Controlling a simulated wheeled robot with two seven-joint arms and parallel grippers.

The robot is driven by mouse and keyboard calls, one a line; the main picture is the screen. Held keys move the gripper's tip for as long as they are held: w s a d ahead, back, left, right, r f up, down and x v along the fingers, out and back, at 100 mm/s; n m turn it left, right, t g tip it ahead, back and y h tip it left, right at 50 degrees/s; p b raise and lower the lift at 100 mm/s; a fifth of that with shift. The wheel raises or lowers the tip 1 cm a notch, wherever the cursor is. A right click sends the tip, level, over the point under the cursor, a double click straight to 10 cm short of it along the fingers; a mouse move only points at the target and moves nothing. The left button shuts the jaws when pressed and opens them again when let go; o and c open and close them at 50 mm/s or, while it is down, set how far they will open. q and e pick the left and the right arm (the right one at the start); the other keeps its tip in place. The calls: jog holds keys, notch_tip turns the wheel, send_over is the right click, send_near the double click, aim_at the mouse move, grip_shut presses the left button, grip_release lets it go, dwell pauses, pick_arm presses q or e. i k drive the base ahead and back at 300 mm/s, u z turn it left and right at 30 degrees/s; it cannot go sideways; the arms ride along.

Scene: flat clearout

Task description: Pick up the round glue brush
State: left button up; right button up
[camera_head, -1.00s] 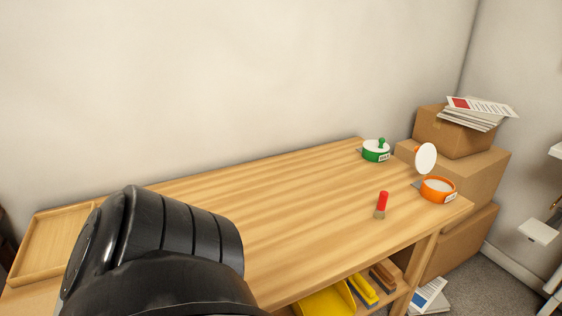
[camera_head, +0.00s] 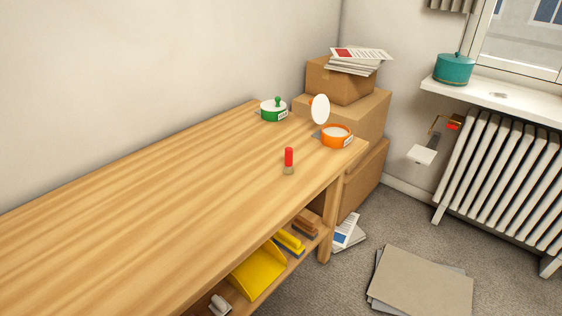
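A small brush (camera_head: 289,159) with a red handle and a grey-tan lower end is on the wooden table, near its front right edge. It looks like the round glue brush; I cannot tell whether it stands or lies. An orange tub (camera_head: 337,136) with a pale top stands behind it to the right, with a round white lid (camera_head: 320,108) raised beside it. A green and white tub (camera_head: 273,110) with a green knob is farther back. Neither of my grippers is in view.
The long wooden table (camera_head: 130,205) is bare on its left and middle. A shelf below holds a yellow dustpan (camera_head: 257,271) and brushes. Cardboard boxes (camera_head: 345,110) stand behind the right end. A radiator (camera_head: 505,175) is at right; flat cardboard (camera_head: 420,283) lies on the floor.

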aim_at(288, 169)
jog(key=z, duration=1.45)
jog(key=i, duration=1.5)
jog(key=u, duration=3.6)
